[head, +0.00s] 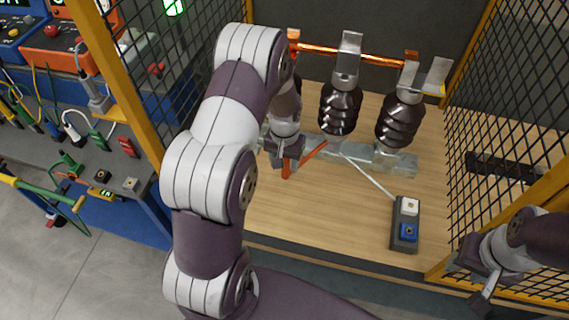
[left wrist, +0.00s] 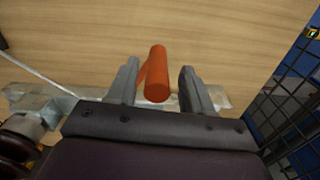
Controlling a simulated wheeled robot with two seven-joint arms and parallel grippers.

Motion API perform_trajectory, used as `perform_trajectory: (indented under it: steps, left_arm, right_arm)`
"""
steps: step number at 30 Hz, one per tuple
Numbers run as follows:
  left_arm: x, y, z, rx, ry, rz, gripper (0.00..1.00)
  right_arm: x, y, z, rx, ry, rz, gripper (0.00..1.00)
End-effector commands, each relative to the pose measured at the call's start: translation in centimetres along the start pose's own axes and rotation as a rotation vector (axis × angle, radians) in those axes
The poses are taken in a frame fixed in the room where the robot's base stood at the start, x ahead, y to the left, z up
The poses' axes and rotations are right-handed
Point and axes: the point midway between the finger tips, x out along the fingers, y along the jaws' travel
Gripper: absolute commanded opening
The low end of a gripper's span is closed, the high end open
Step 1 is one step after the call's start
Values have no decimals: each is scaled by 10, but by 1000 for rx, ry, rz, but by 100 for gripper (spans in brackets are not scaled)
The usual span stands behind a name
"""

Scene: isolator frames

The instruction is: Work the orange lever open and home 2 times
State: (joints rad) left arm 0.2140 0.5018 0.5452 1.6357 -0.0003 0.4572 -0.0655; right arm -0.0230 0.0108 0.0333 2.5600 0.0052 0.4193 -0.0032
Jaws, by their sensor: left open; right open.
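The orange lever (head: 310,153) is a short rod at the near left end of the grey metal isolator base (head: 352,155), over the wooden board. In the left wrist view the lever's rounded grip (left wrist: 157,75) stands between the two fingers of my left gripper (left wrist: 156,85), with gaps on both sides. The left gripper (head: 287,165) is open around the lever, and my arm hides part of the isolator behind it. My right gripper (head: 482,285) is open and empty at the lower right, outside the mesh side, away from the lever.
Dark ribbed insulators (head: 341,108) stand on the base, with an orange bar (head: 350,51) above. A small box with white and blue buttons (head: 405,225) sits on the board (head: 300,215). Yellow-framed mesh (head: 507,120) encloses the sides. A cluttered bench (head: 100,170) stands left.

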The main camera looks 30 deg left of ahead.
Motion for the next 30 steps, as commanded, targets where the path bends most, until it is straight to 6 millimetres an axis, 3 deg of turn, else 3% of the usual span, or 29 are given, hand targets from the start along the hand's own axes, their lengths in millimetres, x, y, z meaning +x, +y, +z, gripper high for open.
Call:
perform_trajectory:
  steps: [6, 12, 17, 30]
  left_arm:
    - [-58, -1, -1, -1, 7, 0, 51]
    - [-99, -2, -1, -1, 4, 1, 51]
    - [-111, -2, 0, -1, 2, 1, 51]
    - [-111, -2, -1, -3, 2, 1, 51]
  right_arm:
    - [5, 0, 1, 0, 0, 0, 43]
    - [7, 0, 1, 0, 0, 0, 43]
    - [7, 0, 1, 0, 0, 0, 43]
    - [7, 0, 1, 0, 0, 0, 43]
